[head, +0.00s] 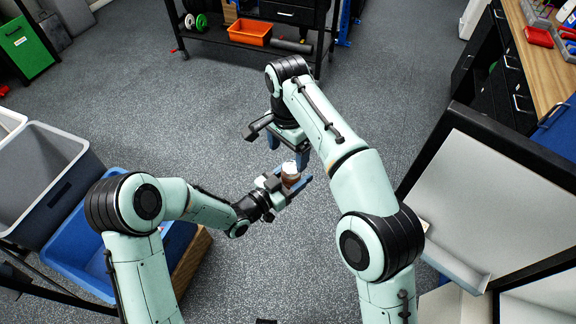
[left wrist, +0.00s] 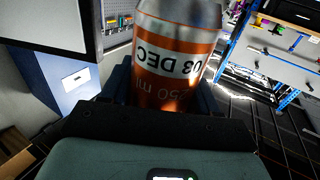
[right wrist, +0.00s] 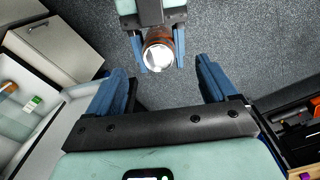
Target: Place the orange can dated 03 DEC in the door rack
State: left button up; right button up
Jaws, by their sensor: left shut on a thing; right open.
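The orange can (left wrist: 165,60) shows its upside-down "03 DEC" label in the left wrist view, with a silver end. My left gripper (head: 286,187) is shut on this can (head: 290,170) and holds it in the air, in front of my body. My right gripper (head: 289,155) is open, pointing down close to the can. In the right wrist view, the can (right wrist: 158,52) lies beyond and between my open right fingers (right wrist: 162,82), apart from them. A white open door or panel with a low ledge (head: 455,258) stands at the right; I cannot tell whether this ledge is the door rack.
Blue and grey bins (head: 80,250) stand at the left. A dark-framed white unit (head: 490,190) is at the right, beside a wooden workbench (head: 545,55). A black rack with an orange tray (head: 250,32) stands at the back. The floor between is clear.

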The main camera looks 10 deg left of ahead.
aim_at(288, 167)
notch_tip(288, 167, down, 7)
jog(key=shift+f, duration=0.1)
dwell(0.3)
jog(key=c, duration=1.2)
pick_arm(q)
jog(key=o, duration=1.3)
pick_arm(e)
jog(key=shift+c, duration=0.8)
pick_arm(q)
jog(key=shift+o, duration=0.2)
jog(key=shift+s+a, duration=0.1)
